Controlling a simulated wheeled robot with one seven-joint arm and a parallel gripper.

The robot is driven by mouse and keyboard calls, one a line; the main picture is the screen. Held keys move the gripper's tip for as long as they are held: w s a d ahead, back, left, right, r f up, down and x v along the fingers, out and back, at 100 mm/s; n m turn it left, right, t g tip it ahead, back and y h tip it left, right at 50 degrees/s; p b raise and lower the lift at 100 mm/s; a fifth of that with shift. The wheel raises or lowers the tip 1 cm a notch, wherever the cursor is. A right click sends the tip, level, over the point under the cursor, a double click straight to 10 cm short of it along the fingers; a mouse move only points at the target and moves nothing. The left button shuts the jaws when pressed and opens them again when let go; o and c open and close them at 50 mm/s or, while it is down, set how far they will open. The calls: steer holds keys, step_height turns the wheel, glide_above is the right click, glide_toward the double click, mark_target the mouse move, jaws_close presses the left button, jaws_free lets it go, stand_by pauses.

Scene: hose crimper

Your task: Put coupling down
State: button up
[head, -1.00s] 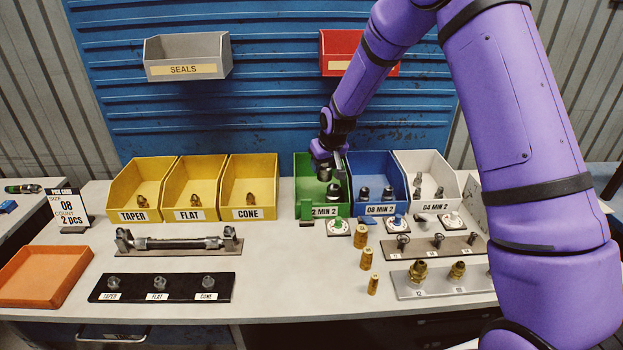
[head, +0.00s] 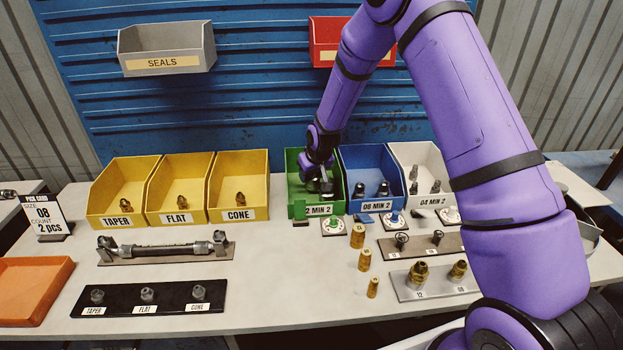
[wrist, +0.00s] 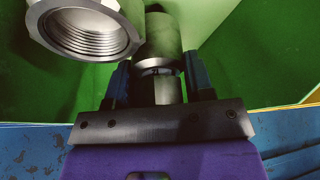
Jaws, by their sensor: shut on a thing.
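My gripper (head: 318,184) reaches down inside the green bin (head: 295,172), whose label reads "2 MIN 2" where it shows. In the wrist view my gripper (wrist: 160,80) is shut on a grey metal coupling (wrist: 162,42), held between the two dark fingers. A second metal coupling (wrist: 84,30), with its threaded opening towards the camera, is close by on the left in the wrist view. Green bin walls surround both. I cannot tell whether the held coupling touches the bin floor.
The blue bin (head: 375,213) and white bin (head: 432,202) stand to the right, holding fittings. Yellow bins (head: 178,217) stand to the left. Brass pieces (head: 358,236) stand in front. A hose assembly (head: 165,249) and orange tray (head: 30,285) are at left.

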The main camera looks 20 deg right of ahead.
steer(key=shift+f, duration=0.85)
steer(key=o, duration=1.1)
steer(key=shift+f, duration=0.15)
steer(key=s+d+r, duration=0.2)
steer(key=s+r, duration=0.5)
steer(key=r, duration=0.4)
steer(key=s+d+r+m, duration=0.1)
steer(key=s+r, duration=0.5)
steer(key=r, duration=0.4)
steer(key=s+d+r, duration=0.2)
steer(key=s+r, duration=0.5)
steer(key=r, duration=0.4)
steer(key=s+d+r, duration=0.1)
steer(key=s+r, duration=0.2)
steer(key=s, duration=0.9)
steer(key=s+d+r+m, duration=0.1)
steer(key=s+r, duration=0.2)
steer(key=s, duration=0.9)
steer(key=shift+s+r+t+h, duration=0.15)
steer(key=shift+t+h, duration=0.15)
steer(key=shift+h, duration=0.1)
